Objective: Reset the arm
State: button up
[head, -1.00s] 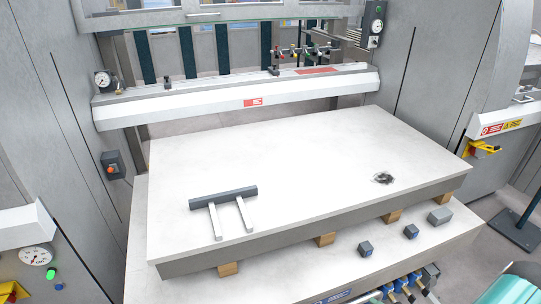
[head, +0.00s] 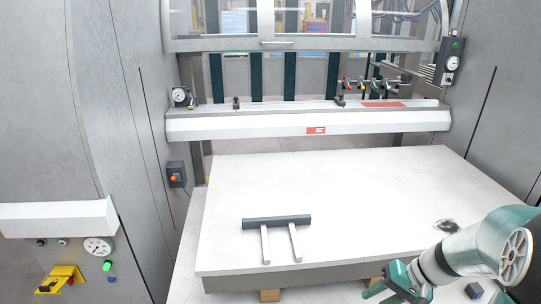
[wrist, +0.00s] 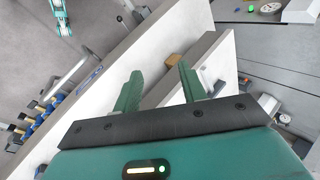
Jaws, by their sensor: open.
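My gripper (head: 388,288) is at the lower right in the head view, at the end of my green and white arm. It is in front of the near edge of the white slab (head: 330,190). In the wrist view my gripper (wrist: 160,86) shows two green fingers spread apart with nothing between them. The fingers point toward the slab's side and a wooden block (wrist: 173,61) under it. My arm hides the slab's near right corner in the head view.
A dark bar with two light prongs (head: 277,222) lies on the slab. A dark ring-like item (head: 446,225) lies at its right. A white beam (head: 290,125) crosses behind. Grey panels with a gauge (head: 98,246) stand left. Blue-handled levers (wrist: 38,110) show in the wrist view.

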jog(key=s+a+r+n+t+h, duration=0.1)
jog(key=s+a+r+t+h, duration=0.1)
jog(key=s+a+r, duration=0.3)
jog(key=s+a+r+n+t+h, duration=0.1)
jog(key=s+a+r+n+h, duration=0.1)
jog(key=s+a+r+h, duration=0.2)
jog(key=s+a+r, duration=0.1)
jog(key=a+r, duration=0.2)
jog(key=r, duration=0.4)
jog(key=shift+r+t+h, duration=0.3)
jog(key=shift+r+t, duration=0.05)
jog(key=shift+t, duration=0.05)
jog(key=shift+w, duration=0.1)
jog(key=shift+c, duration=0.5)
jog(key=shift+a, duration=0.15)
